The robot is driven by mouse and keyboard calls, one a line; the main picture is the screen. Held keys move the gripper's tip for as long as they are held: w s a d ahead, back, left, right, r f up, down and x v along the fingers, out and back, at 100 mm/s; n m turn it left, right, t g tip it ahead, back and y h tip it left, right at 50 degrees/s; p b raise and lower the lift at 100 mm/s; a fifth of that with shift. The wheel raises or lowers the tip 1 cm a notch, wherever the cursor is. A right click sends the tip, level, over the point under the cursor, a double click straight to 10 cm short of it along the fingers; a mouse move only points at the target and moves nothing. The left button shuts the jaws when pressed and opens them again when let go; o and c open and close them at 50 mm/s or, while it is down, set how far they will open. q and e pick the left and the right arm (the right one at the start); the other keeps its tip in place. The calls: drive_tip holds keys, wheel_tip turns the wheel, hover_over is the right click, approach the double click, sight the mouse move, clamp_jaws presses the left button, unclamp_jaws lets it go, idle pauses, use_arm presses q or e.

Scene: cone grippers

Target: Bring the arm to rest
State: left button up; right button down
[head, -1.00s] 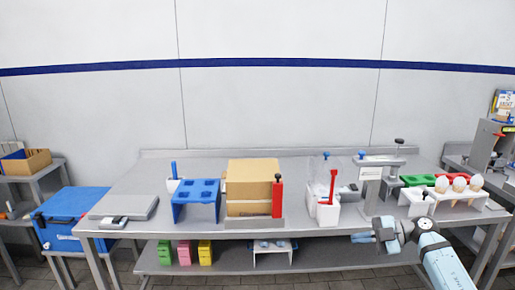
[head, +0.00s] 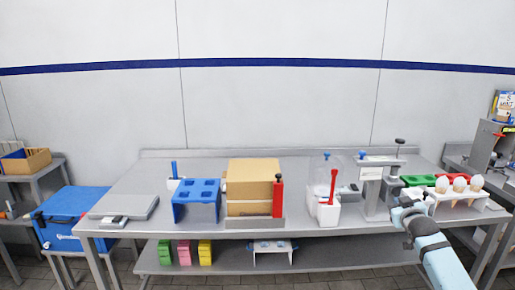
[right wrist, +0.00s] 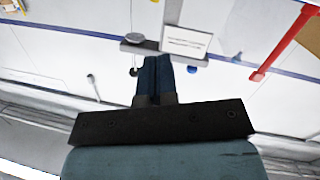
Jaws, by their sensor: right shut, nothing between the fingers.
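My right arm comes in from the lower right in the head view. My right gripper (head: 401,211) is at the front right edge of the table, in front of the white cone rack and just right of the grey press stand. In the right wrist view its two dark blue fingers (right wrist: 154,82) lie together, shut and empty. Its fingertips are hard to make out in the head view. My left gripper is not in view.
The steel table (head: 300,222) holds a grey press stand (head: 375,195), a white rack with cones (head: 460,200), a white container with a red handle (head: 326,213), a cardboard box (head: 250,180) and a blue rack (head: 196,205). The lower right floor is clear.

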drive_tip(key=s+a+f+n+g+y, duration=0.1)
drive_tip(key=s+a+f+g+y, duration=0.1)
drive_tip(key=s+a+f, duration=0.9)
drive_tip(key=s+a+f+g+y, duration=0.15)
drive_tip(key=s+a+f, duration=0.45)
drive_tip(key=s+f, duration=0.75)
drive_tip(key=s+a+f+g+y, duration=0.15)
drive_tip(key=s+a, duration=0.35)
drive_tip(key=s, duration=0.7)
drive_tip(key=s+a+f+g+y, duration=0.15)
drive_tip(key=s+a, duration=0.25)
drive_tip(key=s, duration=0.9)
use_arm(q)
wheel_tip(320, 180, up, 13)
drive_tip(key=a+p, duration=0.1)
drive_tip(key=p, duration=1.4)
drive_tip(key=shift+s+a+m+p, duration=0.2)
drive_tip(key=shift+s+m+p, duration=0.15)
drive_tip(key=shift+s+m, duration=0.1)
use_arm(e)
wheel_tip(320, 180, up, 13)
drive_tip(key=t, duration=0.1)
drive_tip(key=shift+d+h, duration=0.4)
drive_tip(key=shift+h, duration=0.05)
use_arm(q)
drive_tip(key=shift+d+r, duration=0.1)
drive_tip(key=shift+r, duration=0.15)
use_arm(e)
drive_tip(key=shift+w, duration=0.15)
